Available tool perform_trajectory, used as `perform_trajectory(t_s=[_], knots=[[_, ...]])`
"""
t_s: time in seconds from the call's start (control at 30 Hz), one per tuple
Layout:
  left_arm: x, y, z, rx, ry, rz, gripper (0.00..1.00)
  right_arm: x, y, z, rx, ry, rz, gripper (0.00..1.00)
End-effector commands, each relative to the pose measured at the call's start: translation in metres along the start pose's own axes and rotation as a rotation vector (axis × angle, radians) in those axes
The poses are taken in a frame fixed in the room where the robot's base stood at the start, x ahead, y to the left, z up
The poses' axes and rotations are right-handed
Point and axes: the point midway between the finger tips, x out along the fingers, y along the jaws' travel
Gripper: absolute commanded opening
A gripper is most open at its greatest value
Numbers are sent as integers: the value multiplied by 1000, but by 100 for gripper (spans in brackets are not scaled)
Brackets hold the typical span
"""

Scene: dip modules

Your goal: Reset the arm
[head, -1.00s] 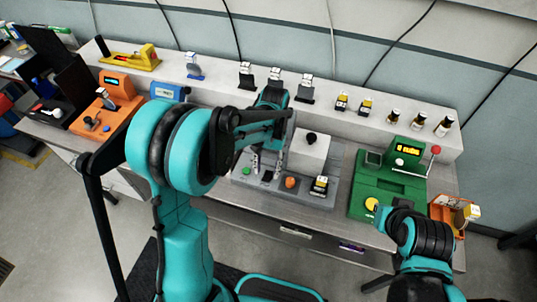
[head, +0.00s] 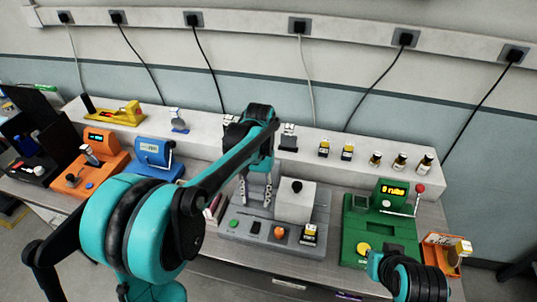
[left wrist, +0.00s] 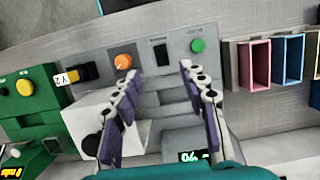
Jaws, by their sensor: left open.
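My left gripper (head: 256,190) is open and empty above the grey machine (head: 262,238), left of its white block (head: 295,203) with a black knob. In the left wrist view its two fingers (left wrist: 160,88) stand apart over the grey panel, which has a green button (left wrist: 198,45) and an orange knob (left wrist: 123,62). A yellow-and-black module (head: 309,236) sits at the panel's right end. My right arm shows at the bottom right of the head view, beside the green machine (head: 362,232); I cannot make out its fingers.
An orange machine (head: 92,165) and a blue meter (head: 155,153) stand at left. Several small modules and bottles line the white shelf (head: 215,128) behind. An orange bin (head: 440,245) is at the far right. Coloured bins (left wrist: 254,62) show in the left wrist view.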

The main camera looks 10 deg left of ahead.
Motion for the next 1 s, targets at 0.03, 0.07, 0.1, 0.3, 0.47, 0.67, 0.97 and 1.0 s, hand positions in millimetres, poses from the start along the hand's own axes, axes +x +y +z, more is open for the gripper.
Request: perform_trajectory(t_s=[0.03,0.07,0.1,0.3,0.47,0.67,0.97,1.0], knots=[[0,0,0,0,0,0,43,0,0,0,0,0,0,0],[0,0,0,0,0,0,43,0,0,0,0,0,0,0],[0,0,0,0,1,0,43,0,0,0,0,0,0,0],[-2,-4,16,-4,80,3,43,5,0,4,0,0,0,0],[1,-10,46,-12,250,7,43,14,0,10,0,0,0,0],[16,-18,83,-23,484,7,43,25,0,18,0,0,0,0],[52,-25,118,-36,788,-3,43,38,0,28,0,0,0,0],[56,-26,120,-37,814,-4,43,39,0,28,0,0,0,0]])
